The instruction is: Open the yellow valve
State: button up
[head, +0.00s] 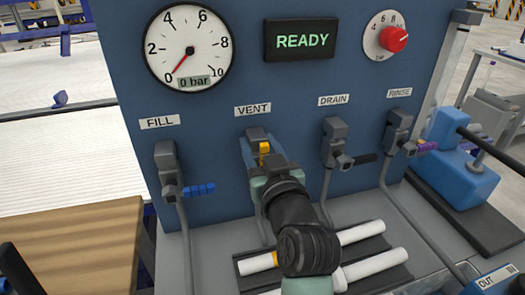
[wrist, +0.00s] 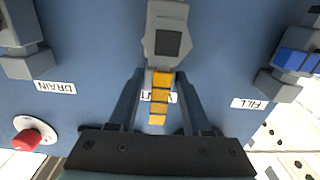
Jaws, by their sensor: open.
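The yellow valve handle (head: 265,147) is on the valve under the VENT label on the blue panel; only a small part of it shows in the head view, behind my gripper (head: 262,158). In the wrist view, which is upside down, the yellow handle (wrist: 160,97) points from the grey valve body (wrist: 166,35) down toward my gripper's palm. My gripper (wrist: 159,78) is open, with one finger on each side of the handle. Narrow gaps show between the fingers and the handle. The handle partly covers the VENT label.
The blue FILL handle (head: 199,189) is to the left. The black DRAIN handle (head: 364,159) and purple RINSE handle (head: 427,145) are to the right. White pipes (head: 362,234) lie on a rack below my arm. The gauge (head: 190,48) reads 0 bar and the display (head: 300,40) says READY.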

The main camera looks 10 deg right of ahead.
jog(key=s, duration=1.3)
jog(key=shift+d+b, duration=0.25)
jog(key=shift+b, duration=0.2)
